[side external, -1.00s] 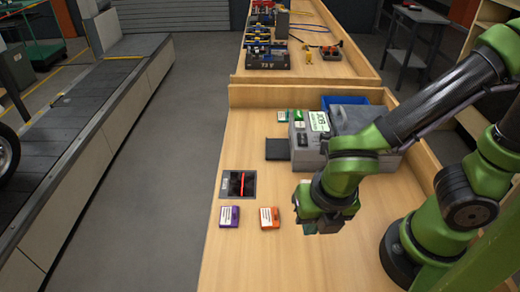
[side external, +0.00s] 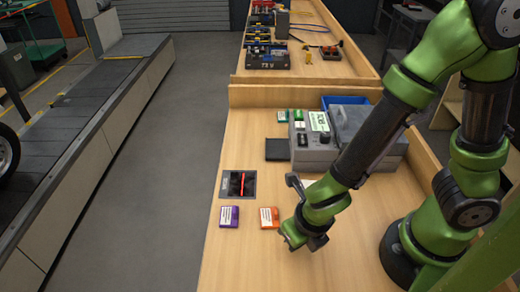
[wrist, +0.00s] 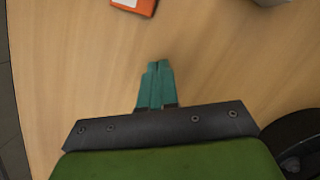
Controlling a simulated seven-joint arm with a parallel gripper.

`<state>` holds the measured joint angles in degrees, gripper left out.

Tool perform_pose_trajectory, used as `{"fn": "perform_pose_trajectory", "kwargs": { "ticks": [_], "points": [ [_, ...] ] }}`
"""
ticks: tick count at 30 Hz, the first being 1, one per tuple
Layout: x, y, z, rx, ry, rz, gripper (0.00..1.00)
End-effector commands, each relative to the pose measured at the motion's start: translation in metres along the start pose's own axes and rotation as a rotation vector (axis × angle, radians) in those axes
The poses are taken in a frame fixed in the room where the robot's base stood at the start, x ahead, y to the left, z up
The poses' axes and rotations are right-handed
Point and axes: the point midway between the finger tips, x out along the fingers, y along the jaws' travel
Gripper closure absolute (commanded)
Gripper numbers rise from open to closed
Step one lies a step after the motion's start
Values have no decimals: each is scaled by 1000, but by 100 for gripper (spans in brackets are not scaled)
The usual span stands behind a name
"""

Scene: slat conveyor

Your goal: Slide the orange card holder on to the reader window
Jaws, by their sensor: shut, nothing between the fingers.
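The orange card holder (side external: 269,218) lies flat on the wooden bench, its white label facing up. It also shows cut off at the top edge of the wrist view (wrist: 134,4). A dark square window with a red line (side external: 238,184), which looks like the reader window, is set in the bench beyond the holder and to its left. The holder lies outside it. My gripper (side external: 291,241) is low over the bench, just right of the orange holder and apart from it. In the wrist view its teal fingers (wrist: 157,68) are shut together and empty.
A purple card holder (side external: 229,217) lies left of the orange one, just below the window. A black pad (side external: 279,149) and a grey machine (side external: 315,150) stand farther back. A green card (side external: 283,116) lies beyond. The bench's left edge is close to the window.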

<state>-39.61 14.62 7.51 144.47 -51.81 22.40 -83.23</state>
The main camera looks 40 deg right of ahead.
Motion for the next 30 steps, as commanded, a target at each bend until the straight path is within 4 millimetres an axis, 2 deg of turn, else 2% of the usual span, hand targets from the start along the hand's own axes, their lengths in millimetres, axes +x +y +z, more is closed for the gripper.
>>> {"fn": "perform_pose_trajectory", "kwargs": {
  "ticks": [3,9,23,26,30],
  "points": [
    [5,0,18,8,-1,0,100],
    [9,0,36,5,-1,0,100],
    [10,0,41,3,-1,0,100],
    [12,0,51,8,-1,-1,100],
    [20,0,80,12,-1,-1,100]
  ]
}}
